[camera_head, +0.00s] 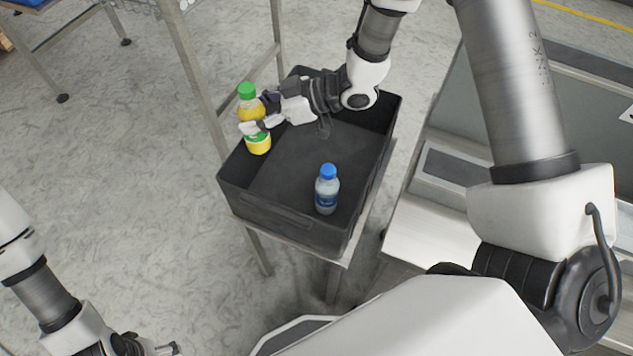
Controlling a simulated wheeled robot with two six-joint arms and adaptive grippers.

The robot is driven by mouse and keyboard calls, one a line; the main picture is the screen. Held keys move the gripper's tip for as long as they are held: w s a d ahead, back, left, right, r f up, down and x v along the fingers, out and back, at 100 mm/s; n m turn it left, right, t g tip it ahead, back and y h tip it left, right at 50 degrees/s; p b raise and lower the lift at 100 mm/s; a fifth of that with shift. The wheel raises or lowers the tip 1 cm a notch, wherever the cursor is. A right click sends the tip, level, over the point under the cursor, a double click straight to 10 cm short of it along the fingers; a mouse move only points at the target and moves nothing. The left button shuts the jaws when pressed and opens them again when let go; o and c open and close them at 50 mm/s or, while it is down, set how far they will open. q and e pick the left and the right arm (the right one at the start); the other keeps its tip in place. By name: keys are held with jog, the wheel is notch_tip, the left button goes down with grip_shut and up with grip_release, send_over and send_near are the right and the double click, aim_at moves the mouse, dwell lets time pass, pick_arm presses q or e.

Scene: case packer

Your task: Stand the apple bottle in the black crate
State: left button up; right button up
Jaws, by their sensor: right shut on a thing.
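The apple bottle (258,146), with a green cap, yellow contents and a green and white label, is upright at the left side of the black crate (288,214). My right gripper (258,115) is shut on its middle, reaching across the crate from the right. The bottle's lower end appears inside the left wall; whether it touches the crate floor I cannot tell. My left gripper (168,349) is at the bottom edge, away from the crate and partly cut off, so its opening is unclear.
A water bottle (327,190) with a blue cap stands in the crate's near right part. The crate floor between the two bottles is clear. The crate rests on a small stand (344,254). A metal frame post (196,75) rises close to its left, and a grey machine (455,170) stands at right.

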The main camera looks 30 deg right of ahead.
aim_at(265, 135)
jog(key=f+b, duration=0.1)
jog(key=f, duration=0.1)
jog(key=f+b, duration=0.1)
jog(key=f, duration=0.1)
jog(key=d+f+b, duration=0.1)
jog(key=f, duration=0.2)
jog(key=shift+s, duration=0.1)
pick_arm(q)
notch_tip(265, 135, down, 7)
jog(key=b, duration=0.1)
jog(key=shift+s+d+r, duration=0.2)
jog(key=shift+s, duration=0.1)
pick_arm(e)
notch_tip(265, 135, down, 9)
jog(key=shift+f, duration=0.15)
jog(key=shift+f, duration=0.1)
jog(key=shift+s+f, duration=0.1)
jog(key=o, duration=1.4)
pick_arm(q)
jog(key=shift+f, duration=0.1)
